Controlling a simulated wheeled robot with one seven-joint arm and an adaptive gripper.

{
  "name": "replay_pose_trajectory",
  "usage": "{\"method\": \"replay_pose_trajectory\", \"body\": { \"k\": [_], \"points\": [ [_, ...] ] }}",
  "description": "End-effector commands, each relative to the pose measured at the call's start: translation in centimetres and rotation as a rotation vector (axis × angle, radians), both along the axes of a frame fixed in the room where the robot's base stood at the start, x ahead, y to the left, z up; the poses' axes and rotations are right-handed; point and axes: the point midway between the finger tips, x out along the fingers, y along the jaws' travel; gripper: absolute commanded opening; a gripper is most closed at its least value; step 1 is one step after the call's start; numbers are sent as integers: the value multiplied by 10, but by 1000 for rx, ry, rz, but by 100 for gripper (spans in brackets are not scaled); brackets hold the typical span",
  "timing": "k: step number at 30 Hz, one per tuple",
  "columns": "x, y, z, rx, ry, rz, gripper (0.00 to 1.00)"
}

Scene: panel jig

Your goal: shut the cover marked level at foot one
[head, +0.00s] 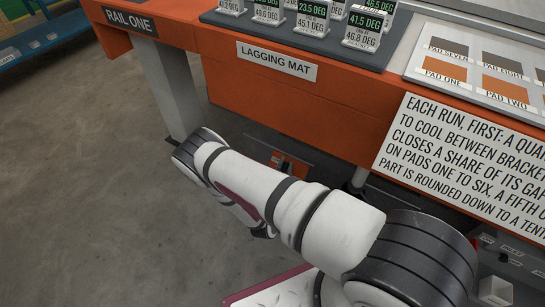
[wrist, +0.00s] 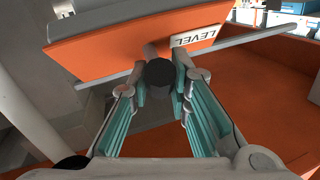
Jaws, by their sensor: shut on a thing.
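In the wrist view the orange cover (wrist: 110,47) fills the upper part and sits tilted. A white label (wrist: 198,36) on it reads LEVEL, upside down. A round dark-ended handle (wrist: 160,72) sticks out from the cover's edge. My gripper (wrist: 160,88) has its teal-padded fingers on both sides of this handle, closed on it. The head view shows a small orange panel (head: 292,160) with a dark piece on it, low under the table near the leg. My arm covers part of that area, and I cannot make out my fingers there. How far the cover stands open is unclear.
The orange table edge (head: 270,105), with its LAGGING MAT label, overhangs the spot. A grey leg (head: 170,85) stands at the left, under the RAIL ONE label. A text sign (head: 465,160) hangs at the right. The floor (head: 80,190) at the left is clear.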

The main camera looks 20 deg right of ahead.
Motion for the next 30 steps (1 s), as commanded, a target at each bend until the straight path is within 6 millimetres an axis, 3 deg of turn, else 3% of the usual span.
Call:
{"method": "replay_pose_trajectory", "body": {
  "k": [9, 10, 11, 24, 30],
  "points": [
    [-7, -3, -3, 1, 7, -6, 0],
    [-7, -3, -3, 1, 8, -7, 20],
    [-7, -3, -3, 0, 8, -8, 27],
    [-5, -1, -1, 0, 3, -4, 27],
    [-22, 13, -1, 0, 4, 0, 27]
  ]
}}
